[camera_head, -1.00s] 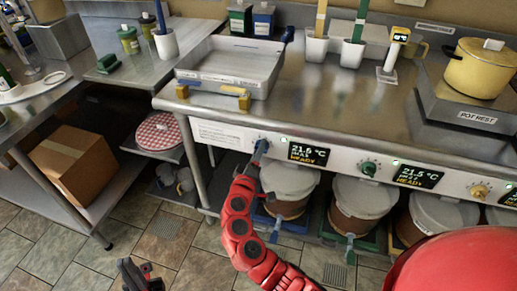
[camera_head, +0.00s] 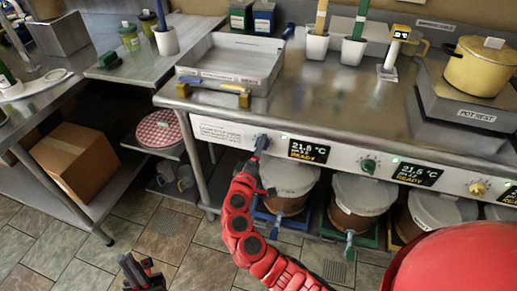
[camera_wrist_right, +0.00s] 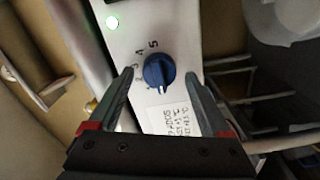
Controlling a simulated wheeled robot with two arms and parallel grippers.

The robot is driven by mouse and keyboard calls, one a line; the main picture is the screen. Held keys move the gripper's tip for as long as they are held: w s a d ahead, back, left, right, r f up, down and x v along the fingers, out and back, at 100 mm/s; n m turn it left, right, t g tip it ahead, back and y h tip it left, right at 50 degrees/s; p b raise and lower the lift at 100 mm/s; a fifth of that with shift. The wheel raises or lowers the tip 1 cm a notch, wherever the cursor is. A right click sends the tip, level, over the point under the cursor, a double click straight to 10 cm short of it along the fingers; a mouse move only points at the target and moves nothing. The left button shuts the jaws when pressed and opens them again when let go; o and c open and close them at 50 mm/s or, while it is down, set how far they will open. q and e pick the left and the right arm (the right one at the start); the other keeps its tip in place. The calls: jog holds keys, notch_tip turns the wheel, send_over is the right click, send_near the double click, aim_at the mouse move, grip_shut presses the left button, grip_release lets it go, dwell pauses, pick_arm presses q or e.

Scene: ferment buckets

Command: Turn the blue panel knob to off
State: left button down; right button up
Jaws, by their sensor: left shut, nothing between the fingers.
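The blue panel knob (camera_wrist_right: 159,70) sits on the white front panel (camera_wrist_right: 128,22). It also shows in the head view (camera_head: 263,139), left of a display reading 21.5 °C and READY. My right gripper (camera_wrist_right: 160,78) is open, one finger on each side of the knob, with visible gaps; depth is hard to judge. In the head view the right gripper (camera_head: 260,147) is at the knob. My left gripper (camera_head: 140,274) is shut and empty, low over the floor.
A green knob (camera_head: 368,165) and a yellow knob (camera_head: 477,188) are further right on the panel. Lidded buckets (camera_head: 290,180) stand below. A metal tray (camera_head: 232,80) lies on the counter above. The floor in front of the left gripper is clear.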

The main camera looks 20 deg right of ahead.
jog(key=b+v, duration=0.1)
jog(key=v, duration=1.6)
jog(key=shift+s, duration=0.2)
jog(key=shift+w+a, duration=0.1)
jog(key=shift+a, duration=0.1)
